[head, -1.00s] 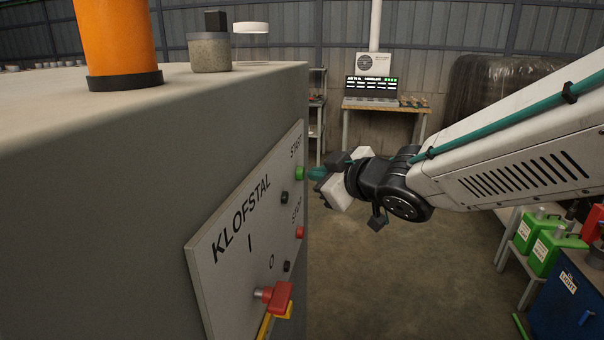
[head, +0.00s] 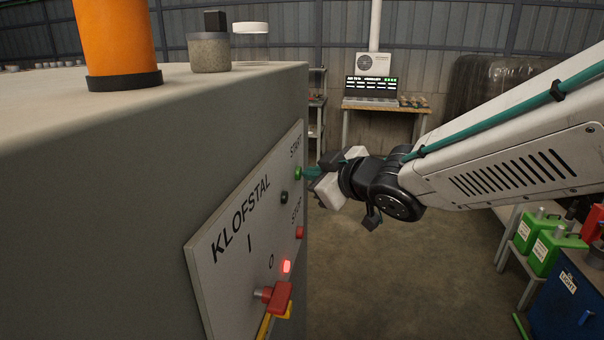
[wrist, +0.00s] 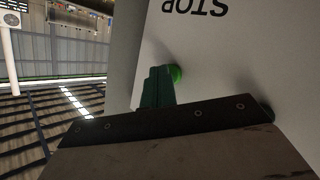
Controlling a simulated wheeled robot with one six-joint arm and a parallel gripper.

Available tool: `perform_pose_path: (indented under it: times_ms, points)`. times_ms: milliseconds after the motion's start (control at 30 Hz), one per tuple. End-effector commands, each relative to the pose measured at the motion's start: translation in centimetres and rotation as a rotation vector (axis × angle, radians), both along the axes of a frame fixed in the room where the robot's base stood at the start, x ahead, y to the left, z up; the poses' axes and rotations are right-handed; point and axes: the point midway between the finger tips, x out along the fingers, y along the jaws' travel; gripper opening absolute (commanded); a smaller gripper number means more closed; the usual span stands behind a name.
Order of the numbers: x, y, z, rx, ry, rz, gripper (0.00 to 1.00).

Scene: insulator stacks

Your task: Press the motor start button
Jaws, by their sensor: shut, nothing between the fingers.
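The green start button (head: 298,173) sits under the START label near the right edge of the tilted-looking KLOFSTAL panel (head: 226,262). My gripper (head: 308,172) is shut and empty, with its teal fingertips at the button in the head view. In the wrist view the shut fingers (wrist: 155,88) cover part of the green button (wrist: 178,73); they touch it or nearly so. How far the button is pushed in cannot be told. The red stop button (head: 299,232) is below, clear of the fingers.
A red lamp (head: 286,266) glows near the O mark. A red rotary handle (head: 277,295) sticks out lower on the panel. A dark lamp (head: 284,198) is near the start button. Open floor (head: 380,280) lies to the right of the cabinet.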

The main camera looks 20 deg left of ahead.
Motion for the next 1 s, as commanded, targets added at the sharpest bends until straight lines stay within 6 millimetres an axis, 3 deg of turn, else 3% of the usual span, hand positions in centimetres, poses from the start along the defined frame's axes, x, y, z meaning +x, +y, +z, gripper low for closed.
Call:
perform_pose_path:
  times_ms: [833,1000]
  points:
    - [0.5,-1.9,0.0,0.001,0.0,-0.001,0.0]
    - [0.8,-3.1,0.1,0.0,-0.001,-0.003,0.0]
